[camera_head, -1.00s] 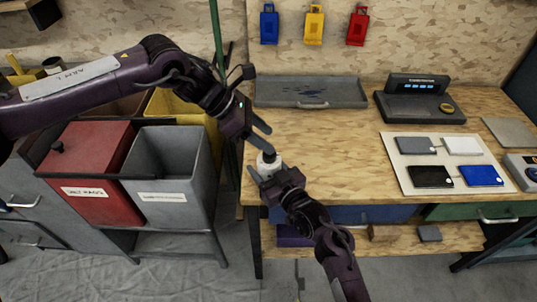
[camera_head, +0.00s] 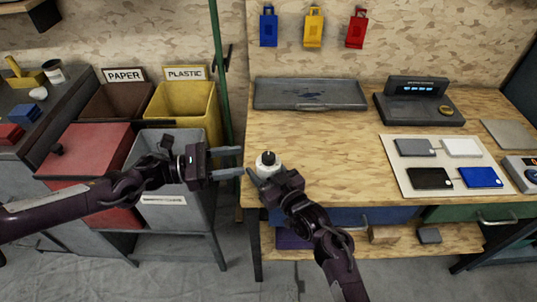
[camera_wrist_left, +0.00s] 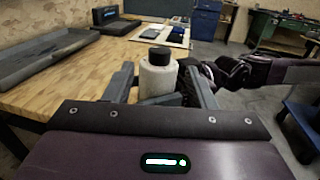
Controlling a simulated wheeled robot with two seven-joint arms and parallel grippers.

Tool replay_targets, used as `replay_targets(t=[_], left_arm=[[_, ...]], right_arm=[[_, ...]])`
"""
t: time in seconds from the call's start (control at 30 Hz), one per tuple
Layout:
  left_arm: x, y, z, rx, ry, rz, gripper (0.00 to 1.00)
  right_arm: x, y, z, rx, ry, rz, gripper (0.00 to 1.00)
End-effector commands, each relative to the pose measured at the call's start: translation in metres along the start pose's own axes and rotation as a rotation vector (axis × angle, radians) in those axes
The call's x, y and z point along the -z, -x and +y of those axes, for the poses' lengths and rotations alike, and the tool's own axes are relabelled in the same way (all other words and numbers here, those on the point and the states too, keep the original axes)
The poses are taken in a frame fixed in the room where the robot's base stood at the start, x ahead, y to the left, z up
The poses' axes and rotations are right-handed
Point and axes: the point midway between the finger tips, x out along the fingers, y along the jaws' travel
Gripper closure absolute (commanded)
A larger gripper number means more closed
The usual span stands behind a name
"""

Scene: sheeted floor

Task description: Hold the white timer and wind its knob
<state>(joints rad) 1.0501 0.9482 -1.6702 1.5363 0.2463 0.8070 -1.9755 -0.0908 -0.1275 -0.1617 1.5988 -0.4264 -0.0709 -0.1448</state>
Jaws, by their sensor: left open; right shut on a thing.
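The white timer (camera_head: 262,171) is upright at the left front edge of the workbench, with its black knob (camera_head: 268,156) on top. My right gripper (camera_head: 264,179) is shut on the timer from the front right. My left gripper (camera_head: 242,161) is open and level, just left of the timer, its fingers pointing right toward it. In the left wrist view, the white timer (camera_wrist_left: 158,81) and its black knob (camera_wrist_left: 159,56) show between and beyond the open fingers of my left gripper (camera_wrist_left: 160,85). I cannot tell whether these fingers overlap the timer.
The workbench (camera_head: 320,150) is clear right of the timer. A grey tray (camera_head: 310,93) lies at its back, and a mat (camera_head: 404,184) with several flat boxes lies right. A grey bin (camera_head: 185,215) stands under my left arm, beside a red bin (camera_head: 85,170).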

Motion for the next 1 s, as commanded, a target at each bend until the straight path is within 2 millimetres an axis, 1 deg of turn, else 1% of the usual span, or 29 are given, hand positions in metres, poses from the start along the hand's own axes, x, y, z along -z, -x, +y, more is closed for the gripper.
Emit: replay_targets(t=[0.03,0.2,0.3,0.4,0.5,0.6,0.87,1.0], left_arm=[[0.000,-0.013,-0.001,0.005,0.001,-0.002,0.49],[0.000,-0.047,-0.001,0.004,0.001,0.000,0.49],[0.000,-0.065,-0.001,0.004,0.001,0.000,0.49],[0.001,-0.078,0.000,0.002,0.001,0.001,0.49],[0.001,-0.086,0.000,0.001,0.001,0.001,0.49],[0.001,-0.090,0.000,0.000,0.002,0.002,0.49],[0.001,-0.090,0.000,0.000,0.002,0.002,0.49],[0.001,-0.090,0.000,0.000,0.002,0.002,0.68]], right_arm=[[0.000,0.000,0.000,0.000,0.000,-0.001,0.72],[0.000,0.000,0.000,-0.001,0.000,0.000,0.72],[0.000,0.000,0.000,-0.001,0.000,0.000,0.72],[0.000,0.000,0.001,-0.001,0.000,-0.001,0.72],[0.000,0.000,0.001,-0.001,0.000,-0.001,0.72],[0.000,0.000,0.001,-0.001,0.000,-0.001,0.72],[0.000,0.000,0.001,-0.001,0.000,-0.001,0.72],[0.000,0.000,0.001,-0.001,0.000,-0.001,0.72]])
